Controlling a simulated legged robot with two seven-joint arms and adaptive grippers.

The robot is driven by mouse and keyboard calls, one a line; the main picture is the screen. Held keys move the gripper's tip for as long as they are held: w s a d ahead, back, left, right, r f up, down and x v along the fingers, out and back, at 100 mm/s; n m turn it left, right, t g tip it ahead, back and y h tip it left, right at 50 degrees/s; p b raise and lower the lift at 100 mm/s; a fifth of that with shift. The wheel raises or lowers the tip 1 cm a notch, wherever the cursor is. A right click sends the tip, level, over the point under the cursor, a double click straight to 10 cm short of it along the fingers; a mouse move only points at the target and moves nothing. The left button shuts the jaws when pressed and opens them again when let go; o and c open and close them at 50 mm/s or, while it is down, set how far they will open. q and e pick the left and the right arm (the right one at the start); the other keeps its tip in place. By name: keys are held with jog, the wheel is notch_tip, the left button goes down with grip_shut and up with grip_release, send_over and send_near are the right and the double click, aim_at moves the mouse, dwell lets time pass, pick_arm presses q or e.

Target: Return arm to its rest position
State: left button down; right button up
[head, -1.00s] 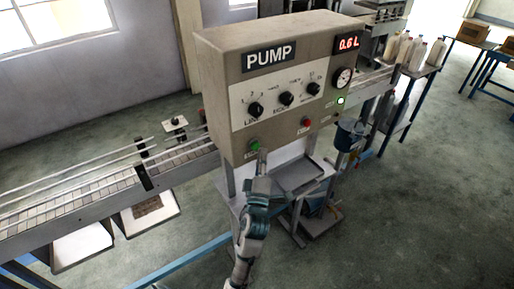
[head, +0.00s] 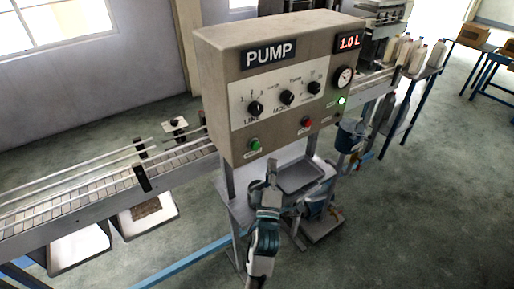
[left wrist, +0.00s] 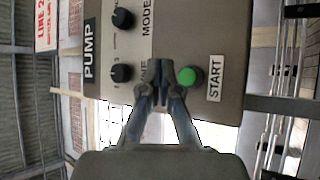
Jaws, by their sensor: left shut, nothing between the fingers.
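My left gripper (head: 271,172) is shut and empty. In the head view it is in front of the pump box and below its green button, apart from the panel. In the left wrist view the shut fingers (left wrist: 160,72) show beside the green start button (left wrist: 188,77). The pump box (head: 228,75) is a grey-beige box with a PUMP label and three black knobs. Its green button (head: 255,145) and red button (head: 307,122) show on the front. The red display (head: 349,41) reads 1.0 L, and a green lamp (head: 341,100) is lit. My right gripper is not in view.
A conveyor (head: 80,195) with rails runs out to the left of the pump. A grey tray (head: 300,176) sits below the pump box. White bottles (head: 418,55) stand at the back right. The floor (head: 430,190) at the right is open.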

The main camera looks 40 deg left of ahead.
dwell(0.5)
